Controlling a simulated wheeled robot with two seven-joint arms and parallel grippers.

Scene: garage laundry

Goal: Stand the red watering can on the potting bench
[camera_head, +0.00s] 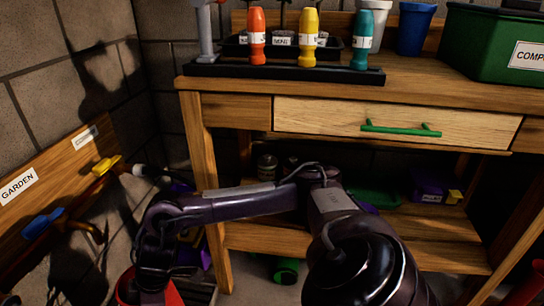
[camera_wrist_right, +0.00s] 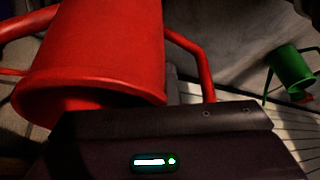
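The red watering can (camera_wrist_right: 105,50) fills the upper left of the right wrist view, very close to my right gripper, with its curved red tubing beside the body. In the head view only red parts (camera_head: 124,288) of it show at the bottom left, by my right gripper (camera_head: 153,285). The fingertips are hidden in both views, so I cannot tell whether they hold the can. The potting bench (camera_head: 425,102) stands at the centre and right, with a green-handled drawer. My left gripper is not in view.
A black tray (camera_head: 290,74) with orange, yellow and teal-handled tools lies along the bench's left front. A green compost bin (camera_head: 487,45) stands at the right. Bare benchtop lies between them. A garden tool board (camera_head: 60,190) lines the left wall. A green can (camera_wrist_right: 290,65) shows in the wrist view.

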